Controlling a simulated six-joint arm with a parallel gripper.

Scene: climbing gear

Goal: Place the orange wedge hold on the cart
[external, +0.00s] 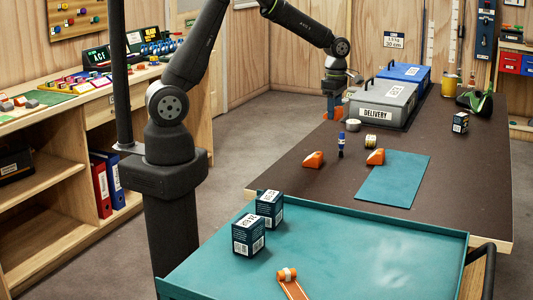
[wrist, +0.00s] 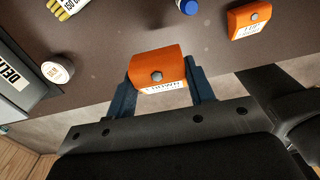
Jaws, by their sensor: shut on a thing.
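My gripper (external: 334,108) is shut on an orange wedge hold (wrist: 158,68), with blue fingers on both sides of it. The held hold has a grey bolt and a white label; in the external view its orange (external: 332,114) shows below the fingers, by the table's far left edge. Two more orange wedge-like holds stand on the dark table, one on the left (external: 313,160) and one (external: 376,157) by the teal mat. One of these shows at the upper right of the wrist view (wrist: 248,20). The teal cart (external: 370,265) is in the foreground, far from my gripper.
On the cart stand two dark boxes (external: 248,234) and an orange strap-like item (external: 290,283); its right part is clear. A grey DELIVERY case (external: 382,103) is close beside my gripper. A blue marker (external: 341,145) and tape rolls (external: 370,141) stand on the table.

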